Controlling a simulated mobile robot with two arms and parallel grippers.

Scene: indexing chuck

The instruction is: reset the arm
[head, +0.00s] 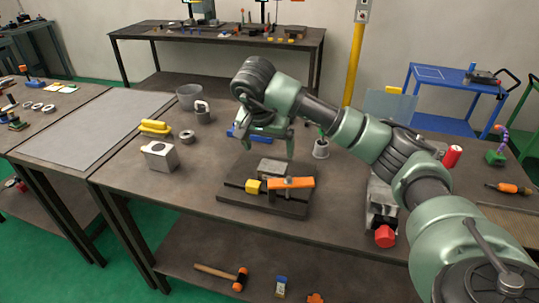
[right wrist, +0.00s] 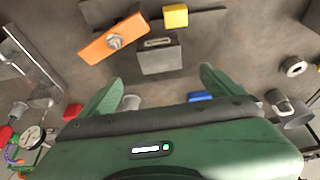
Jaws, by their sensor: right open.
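An orange bar (head: 291,183) lies across a fixture with a dark base plate (head: 240,203) on the workbench. In the right wrist view the orange bar (right wrist: 98,44) shows a round metal fastener on its face. A grey metal block (head: 271,166) and a yellow block (head: 253,187) sit beside the bar on the fixture. In the right wrist view the grey block (right wrist: 160,57) lies beyond the space between my fingers. My right gripper (head: 268,148) is open and empty, above and behind the fixture, apart from the bar. My left gripper is not in view.
A grey metal block with a hole (head: 160,156), yellow pieces (head: 155,127), a ring (head: 187,136) and a cup (head: 203,113) stand left of the fixture. A red-knobbed device (head: 385,236) stands to its right. The bench in front of the fixture is clear.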

